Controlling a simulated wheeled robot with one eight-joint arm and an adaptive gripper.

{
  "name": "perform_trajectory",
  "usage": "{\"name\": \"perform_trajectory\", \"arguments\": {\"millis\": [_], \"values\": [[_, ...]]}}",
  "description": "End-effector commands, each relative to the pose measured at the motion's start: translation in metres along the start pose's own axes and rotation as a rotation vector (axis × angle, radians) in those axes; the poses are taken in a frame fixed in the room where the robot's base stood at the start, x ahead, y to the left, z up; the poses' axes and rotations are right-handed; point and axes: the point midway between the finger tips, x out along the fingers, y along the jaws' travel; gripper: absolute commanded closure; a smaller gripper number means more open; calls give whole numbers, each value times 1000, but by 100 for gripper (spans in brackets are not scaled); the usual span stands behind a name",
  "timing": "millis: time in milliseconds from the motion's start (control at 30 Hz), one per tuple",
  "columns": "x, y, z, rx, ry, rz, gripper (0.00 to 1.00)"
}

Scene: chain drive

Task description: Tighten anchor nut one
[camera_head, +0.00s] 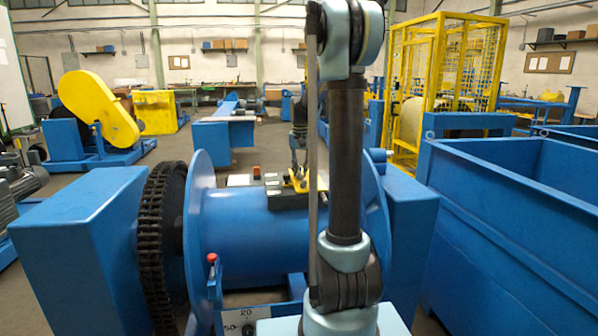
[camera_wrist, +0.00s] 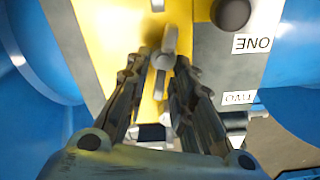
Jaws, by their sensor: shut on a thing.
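My gripper (camera_wrist: 164,68) points down at a yellow plate (camera_wrist: 95,25) in the wrist view. Its fingers are close together on a small grey piece (camera_wrist: 170,40) that stands out from the plate; I cannot tell whether this is the anchor nut. In the head view, my gripper (camera_head: 298,178) is small, over the yellow plate on top of the blue drum (camera_head: 240,235), partly hidden by my arm.
A black chain (camera_head: 155,240) runs round the drum's left side, beside a blue housing (camera_head: 75,240). A box with a red button (camera_head: 243,180) is left of the gripper. A blue bin (camera_head: 510,220) stands at right. A yellow cage (camera_head: 440,80) is behind.

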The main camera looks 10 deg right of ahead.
Motion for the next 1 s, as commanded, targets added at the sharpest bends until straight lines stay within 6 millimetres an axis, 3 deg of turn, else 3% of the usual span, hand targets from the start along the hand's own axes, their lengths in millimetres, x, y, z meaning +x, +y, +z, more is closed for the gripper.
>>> {"name": "perform_trajectory", "arguments": {"millis": [1000], "values": [[-1, 10, 6, 950, 0, 33, 100]]}}
